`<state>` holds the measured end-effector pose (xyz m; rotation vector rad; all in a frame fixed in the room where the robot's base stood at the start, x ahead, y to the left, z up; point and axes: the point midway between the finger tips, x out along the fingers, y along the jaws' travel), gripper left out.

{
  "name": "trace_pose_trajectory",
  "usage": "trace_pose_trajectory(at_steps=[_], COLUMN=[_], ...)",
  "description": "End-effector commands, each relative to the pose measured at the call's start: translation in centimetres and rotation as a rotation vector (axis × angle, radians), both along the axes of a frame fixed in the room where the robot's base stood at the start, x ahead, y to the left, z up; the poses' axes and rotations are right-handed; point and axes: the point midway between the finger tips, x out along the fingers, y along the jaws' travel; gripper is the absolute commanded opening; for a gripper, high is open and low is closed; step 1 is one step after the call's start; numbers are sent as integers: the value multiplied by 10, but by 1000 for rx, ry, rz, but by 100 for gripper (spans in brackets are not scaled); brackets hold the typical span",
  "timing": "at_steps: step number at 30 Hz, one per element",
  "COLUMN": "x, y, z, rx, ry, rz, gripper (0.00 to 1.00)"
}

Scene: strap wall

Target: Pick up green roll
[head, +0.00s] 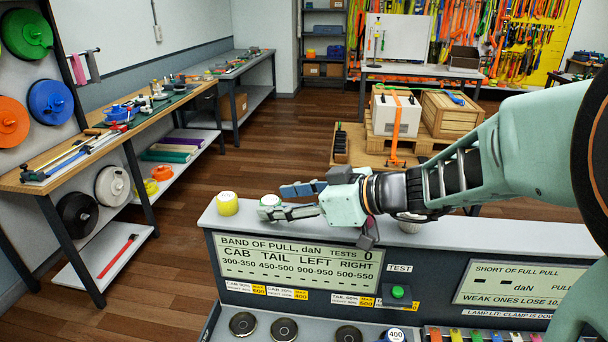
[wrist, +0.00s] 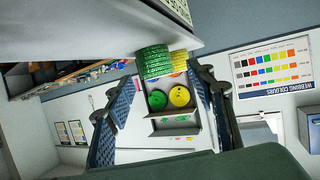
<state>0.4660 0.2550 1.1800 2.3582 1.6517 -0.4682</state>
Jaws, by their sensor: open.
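The green roll (head: 269,200) stands on the grey top ledge of the console, its pale top showing; my gripper partly covers it in the head view. In the wrist view the green roll (wrist: 153,62) shows its ribbed green side, just ahead of the fingertips. My gripper (head: 274,202) is open and reaches left along the ledge, its fingers pointing at the roll. In the wrist view the two dark fingers (wrist: 163,90) are spread wide with nothing between them up close. I cannot tell whether either finger touches the roll.
A yellow roll (head: 228,204) stands on the ledge just left of the green one; it also shows in the wrist view (wrist: 180,62). A whitish roll (head: 412,222) stands farther right, partly behind my arm. The console display (head: 295,262) lies below the ledge.

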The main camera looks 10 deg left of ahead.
Motion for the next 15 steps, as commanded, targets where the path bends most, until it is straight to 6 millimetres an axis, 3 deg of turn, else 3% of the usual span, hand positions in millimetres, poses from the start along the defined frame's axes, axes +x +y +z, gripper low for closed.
trace_pose_trajectory(at_steps=[7, 15], x=[12, 14], y=[25, 29], z=[-10, -12], rx=[0, 1], ry=[2, 0], rz=[1, 0], gripper=[50, 50])
